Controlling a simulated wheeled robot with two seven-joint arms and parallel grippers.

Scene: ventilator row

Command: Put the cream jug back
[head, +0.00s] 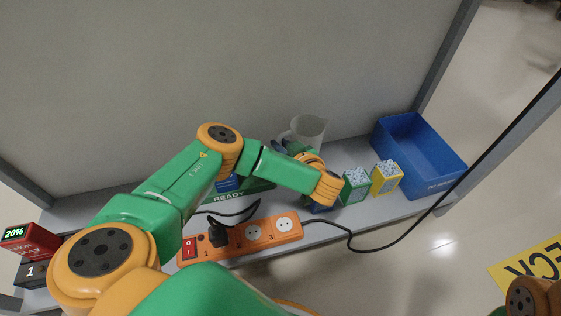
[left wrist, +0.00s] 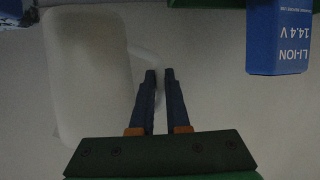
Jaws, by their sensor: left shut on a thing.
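The cream jug (head: 310,130), pale and translucent, is upright near the back panel of the shelf in the head view. In the left wrist view the jug (left wrist: 90,75) fills the left side, with its handle (left wrist: 143,54) pointing at my fingertips. My left gripper (head: 281,144) is beside the jug on its handle side, partly hidden by my wrist. In the left wrist view the left gripper (left wrist: 160,74) has its fingers close together, shut on the handle. I cannot tell whether the jug's base touches the shelf. My right gripper is out of view.
A blue bin (head: 405,124) stands right of the jug. Green (head: 355,187) and yellow (head: 386,178) boxes stand before it. An orange power strip (head: 263,233) with a black plug and cable lies in front. A READY charger (head: 240,195) holds a blue battery. A red unit (head: 30,240) is far left.

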